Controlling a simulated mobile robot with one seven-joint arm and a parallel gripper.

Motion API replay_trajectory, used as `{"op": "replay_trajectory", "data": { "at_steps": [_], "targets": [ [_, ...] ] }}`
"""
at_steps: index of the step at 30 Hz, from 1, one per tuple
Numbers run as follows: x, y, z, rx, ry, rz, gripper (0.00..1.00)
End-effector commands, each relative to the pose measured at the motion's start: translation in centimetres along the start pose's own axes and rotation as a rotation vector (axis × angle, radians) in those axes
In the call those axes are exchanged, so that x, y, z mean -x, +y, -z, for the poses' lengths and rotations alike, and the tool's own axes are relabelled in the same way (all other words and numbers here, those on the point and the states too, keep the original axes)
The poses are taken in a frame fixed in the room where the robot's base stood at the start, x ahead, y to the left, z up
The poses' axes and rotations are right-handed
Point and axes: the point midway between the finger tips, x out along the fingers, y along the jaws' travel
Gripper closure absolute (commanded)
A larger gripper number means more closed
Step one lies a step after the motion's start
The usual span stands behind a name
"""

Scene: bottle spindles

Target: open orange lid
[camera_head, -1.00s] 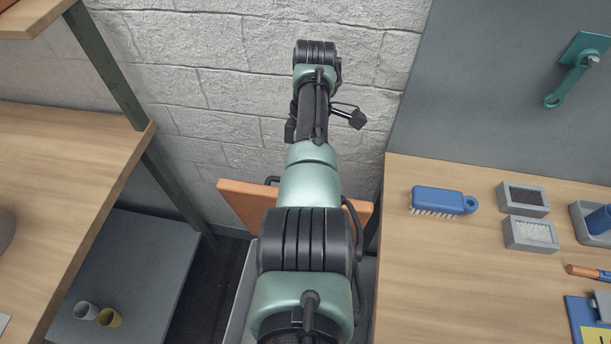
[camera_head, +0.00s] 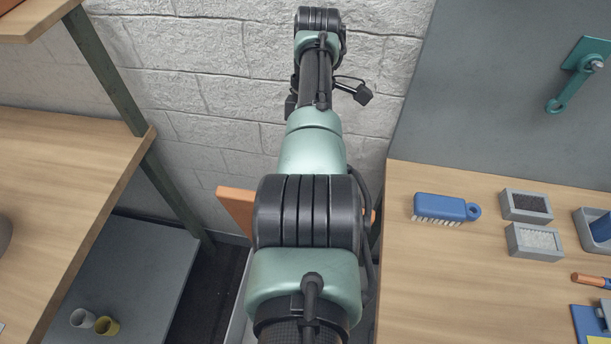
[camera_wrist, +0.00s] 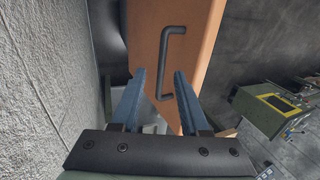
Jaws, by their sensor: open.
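The orange lid (camera_head: 236,204) shows in the head view behind my arm, above a grey bin. My arm hides most of it. In the wrist view the orange lid (camera_wrist: 205,45) fills the upper middle, with a dark bar handle (camera_wrist: 164,62) on its face. My gripper (camera_wrist: 159,73) is open, with its two blue fingers apart. The handle appears between and just beyond the fingertips, and I cannot tell whether they touch it. My gripper is hidden in the head view.
A grey bin edge (camera_head: 238,318) shows below the lid. A wooden bench (camera_head: 440,285) with a blue brush (camera_head: 440,207) stands at right. Wooden shelving (camera_head: 60,180) stands at left. The white block wall (camera_head: 230,120) is close behind my arm.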

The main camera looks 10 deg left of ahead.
Motion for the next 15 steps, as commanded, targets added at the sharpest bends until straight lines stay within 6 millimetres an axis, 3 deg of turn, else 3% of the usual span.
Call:
{"op": "replay_trajectory", "data": {
  "at_steps": [6,15],
  "targets": [
    [1.6,0.0,0.0,0.001,0.000,0.000,0.55],
    [1.9,0.0,0.0,0.001,-0.001,0.001,0.55]
  ]
}}
